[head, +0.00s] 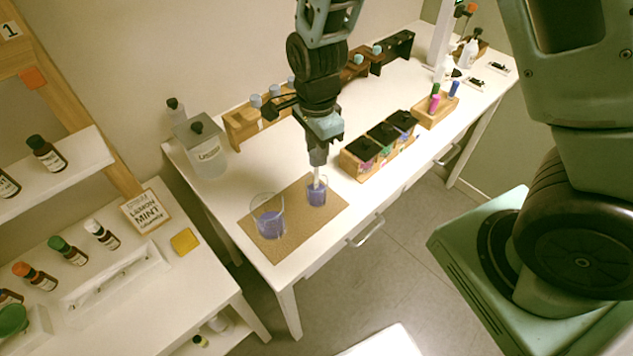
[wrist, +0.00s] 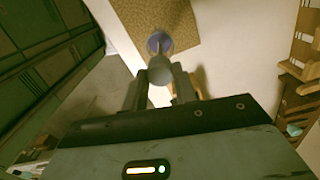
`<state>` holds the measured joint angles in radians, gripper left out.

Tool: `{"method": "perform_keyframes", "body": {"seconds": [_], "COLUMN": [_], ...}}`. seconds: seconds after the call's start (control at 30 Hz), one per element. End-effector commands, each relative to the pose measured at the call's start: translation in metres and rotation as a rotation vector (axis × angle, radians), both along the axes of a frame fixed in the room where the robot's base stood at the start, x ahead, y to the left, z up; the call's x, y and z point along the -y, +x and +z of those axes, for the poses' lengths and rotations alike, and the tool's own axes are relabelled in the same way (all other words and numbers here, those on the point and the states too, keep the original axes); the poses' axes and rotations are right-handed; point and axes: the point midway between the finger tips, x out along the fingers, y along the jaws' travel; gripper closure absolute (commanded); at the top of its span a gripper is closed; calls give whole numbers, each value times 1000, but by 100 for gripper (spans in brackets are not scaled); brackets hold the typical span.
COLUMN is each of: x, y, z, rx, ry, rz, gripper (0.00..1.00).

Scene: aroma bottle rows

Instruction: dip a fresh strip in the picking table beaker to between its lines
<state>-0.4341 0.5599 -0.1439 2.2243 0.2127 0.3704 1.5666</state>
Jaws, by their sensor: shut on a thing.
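My gripper (head: 318,160) points straight down over the picking table and is shut on a pale, narrow thing, which I take to be the strip (head: 316,179). Its lower end reaches into the small beaker (head: 316,195) of purple-blue liquid. In the wrist view, a rounded grey end of the held thing (wrist: 160,70) sits between my fingers (wrist: 160,88), in line with the beaker (wrist: 159,43). A larger beaker (head: 268,222), also with purple-blue liquid, stands to the left. The strip's lines and its exact dipping depth are too small to tell.
Both beakers stand on a brown mat (head: 292,246). Dark-topped wooden boxes (head: 365,152) stand to the right, and a wooden rack (head: 242,128) with bottles stands behind. A grey container (head: 207,155) is at the back left. A side table with bottles and a yellow pad (head: 185,241) is at left.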

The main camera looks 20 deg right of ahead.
Motion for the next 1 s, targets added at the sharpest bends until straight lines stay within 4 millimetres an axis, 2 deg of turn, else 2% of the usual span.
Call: {"method": "perform_keyframes", "body": {"seconds": [1.0], "x": [0], "y": [0], "z": [-14], "rx": [0], "ry": [0], "rz": [-1], "gripper": [87]}}
